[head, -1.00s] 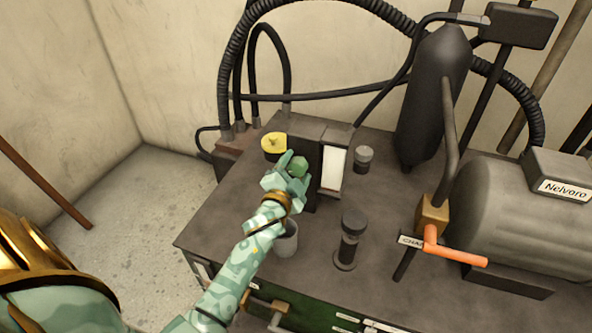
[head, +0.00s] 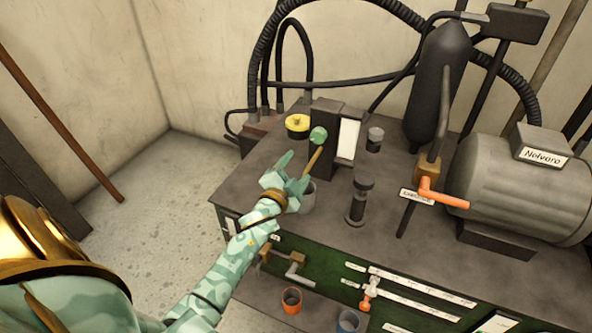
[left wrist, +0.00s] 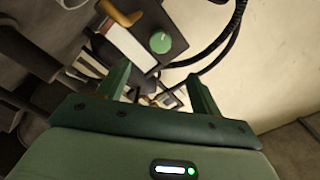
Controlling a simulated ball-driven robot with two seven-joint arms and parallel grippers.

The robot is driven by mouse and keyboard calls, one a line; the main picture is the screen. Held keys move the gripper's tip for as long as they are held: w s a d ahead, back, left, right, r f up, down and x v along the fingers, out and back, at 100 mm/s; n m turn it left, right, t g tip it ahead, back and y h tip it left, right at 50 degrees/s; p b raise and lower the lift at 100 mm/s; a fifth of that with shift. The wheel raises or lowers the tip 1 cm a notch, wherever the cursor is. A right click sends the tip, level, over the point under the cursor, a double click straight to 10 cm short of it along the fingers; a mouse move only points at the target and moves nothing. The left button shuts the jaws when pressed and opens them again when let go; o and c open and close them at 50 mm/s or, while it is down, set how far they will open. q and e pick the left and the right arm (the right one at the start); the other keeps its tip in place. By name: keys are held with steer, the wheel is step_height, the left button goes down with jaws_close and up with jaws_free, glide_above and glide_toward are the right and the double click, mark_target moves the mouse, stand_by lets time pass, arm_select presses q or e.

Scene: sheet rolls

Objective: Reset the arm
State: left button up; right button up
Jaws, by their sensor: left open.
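My left gripper (head: 290,172) is open and empty in the head view, above the left part of the dark bench. The green knob also shows in the left wrist view (left wrist: 160,42), past the two open fingers (left wrist: 158,84). The dark upright box (head: 327,120) with a white panel is behind the knob. My right gripper is not in view.
A yellow round knob (head: 298,122) sits on the bench (head: 250,192) at the back left. A grey cup (head: 307,198) is close to my gripper. Open floor lies left.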

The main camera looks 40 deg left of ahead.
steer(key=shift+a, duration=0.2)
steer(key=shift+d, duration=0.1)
